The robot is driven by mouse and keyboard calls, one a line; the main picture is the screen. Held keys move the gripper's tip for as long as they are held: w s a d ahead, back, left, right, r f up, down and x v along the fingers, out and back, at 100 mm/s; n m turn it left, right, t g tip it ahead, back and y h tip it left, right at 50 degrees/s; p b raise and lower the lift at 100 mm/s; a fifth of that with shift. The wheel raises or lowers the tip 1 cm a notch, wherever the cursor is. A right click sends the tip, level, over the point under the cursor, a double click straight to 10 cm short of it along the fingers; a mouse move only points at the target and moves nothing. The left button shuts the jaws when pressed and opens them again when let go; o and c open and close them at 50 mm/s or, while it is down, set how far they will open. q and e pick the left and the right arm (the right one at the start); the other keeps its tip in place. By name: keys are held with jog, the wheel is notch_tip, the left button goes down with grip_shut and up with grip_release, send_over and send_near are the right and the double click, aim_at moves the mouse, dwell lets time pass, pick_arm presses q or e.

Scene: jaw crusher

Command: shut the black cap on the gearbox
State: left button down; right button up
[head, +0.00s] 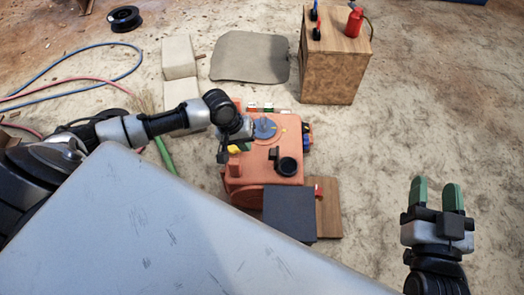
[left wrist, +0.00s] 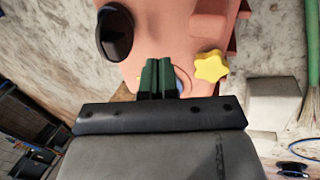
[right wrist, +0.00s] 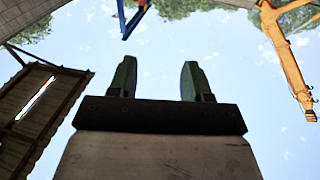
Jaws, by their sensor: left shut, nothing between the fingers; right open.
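The orange gearbox (head: 248,175) stands on the ground in the middle of the head view. On its top right is a round black part (head: 288,167), with a small upright black piece (head: 274,154) beside it; I cannot tell whether the cap is open. In the left wrist view a dark round part (left wrist: 115,33) shows on the orange housing (left wrist: 165,30). My left gripper (head: 223,156) is at the gearbox's left side. Its green fingers (left wrist: 158,66) are together and empty, close to the housing. My right gripper (head: 434,186) is open and empty, its fingers (right wrist: 156,78) pointing up.
A yellow star knob (left wrist: 211,66) sits beside my left fingers. A grey-blue disc (head: 265,129) is on the gearbox top. A dark plate (head: 290,213) and a wooden board (head: 328,212) lie in front. A wooden cabinet (head: 335,75) stands behind. Ground to the right is clear.

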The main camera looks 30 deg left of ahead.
aim_at(273, 157)
pick_arm(q)
jog(key=shift+w+d+f+b, duration=0.35)
jog(key=shift+d+f+b, duration=0.15)
jog(key=shift+d, duration=0.25)
jog(key=shift+w+d+f+b, duration=0.4)
jog(key=shift+d+f, duration=0.1)
jog(key=shift+d, duration=0.2)
jog(key=shift+w+d+f+b, duration=0.35)
jog(key=shift+d+f+b, duration=0.15)
jog(key=shift+d, duration=0.25)
pick_arm(e)
jog(key=s+r+t+y, duration=0.2)
jog(key=s+r+t, duration=0.1)
jog(key=r+t, duration=0.4)
jog(key=shift+s+a+r+t+y, duration=0.25)
jog(key=shift+s+r+t+y, duration=0.1)
jog(key=shift+t+y, duration=0.05)
